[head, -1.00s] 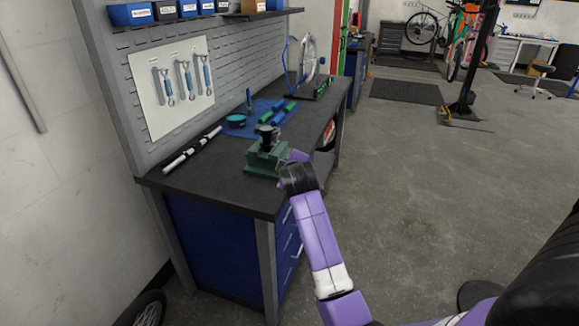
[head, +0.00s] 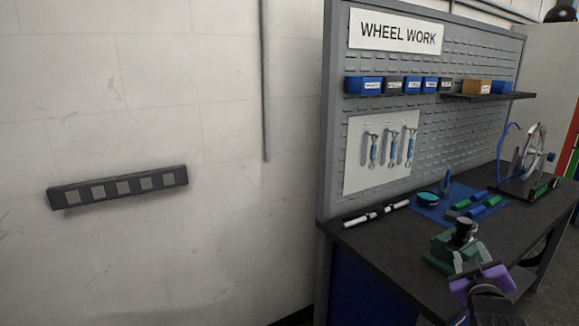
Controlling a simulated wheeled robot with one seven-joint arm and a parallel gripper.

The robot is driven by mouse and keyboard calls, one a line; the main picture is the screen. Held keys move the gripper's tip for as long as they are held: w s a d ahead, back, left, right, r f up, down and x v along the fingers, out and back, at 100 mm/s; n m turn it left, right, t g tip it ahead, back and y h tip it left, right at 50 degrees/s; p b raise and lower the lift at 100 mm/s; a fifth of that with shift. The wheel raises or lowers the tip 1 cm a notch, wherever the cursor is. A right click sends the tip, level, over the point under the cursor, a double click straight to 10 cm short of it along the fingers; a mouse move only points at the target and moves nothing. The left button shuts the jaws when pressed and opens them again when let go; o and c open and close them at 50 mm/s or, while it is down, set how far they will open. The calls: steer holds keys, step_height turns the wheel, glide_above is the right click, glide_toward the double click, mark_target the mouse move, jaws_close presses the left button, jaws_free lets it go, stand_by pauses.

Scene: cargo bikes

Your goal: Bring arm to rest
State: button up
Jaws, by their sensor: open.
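My arm reaches in from the bottom right of the head view. My gripper (head: 480,272) is purple and black, and it is open beside the green vise (head: 445,252) at the front edge of the workbench (head: 385,240). I see nothing between its fingers. Whether a finger touches the vise cannot be told. Most of my arm is cut off by the lower edge of the picture.
A blue mat (head: 432,212) holds a teal round tin (head: 428,199) and green and blue grips. A black and white pump (head: 376,214) lies at the left. A wheel stand (head: 528,168) stands at the back right.

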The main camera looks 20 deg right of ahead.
steer(key=s+a+f+t+y, duration=0.2)
steer(key=s+a, duration=0.1)
steer(key=a, duration=0.6)
steer(key=s+a+f+t+y, duration=0.1)
steer(key=s+a+f+t, duration=0.1)
steer(key=a, duration=0.6)
steer(key=s+a+f+t+y, duration=0.2)
steer(key=s+a, duration=0.1)
steer(key=a, duration=0.6)
steer(key=s+a+f+n+g+y, duration=0.1)
steer(key=s+a+y, duration=0.3)
steer(key=s+a, duration=0.4)
steer(key=s+a+f+g+y, duration=0.1)
steer(key=s+a+f+y, duration=0.1)
steer(key=s+a, duration=0.6)
steer(key=s+y, duration=0.1)
steer(key=s, duration=0.4)
steer(key=shift+a+f+n+y, duration=0.25)
steer(key=shift+a+n+y, duration=0.15)
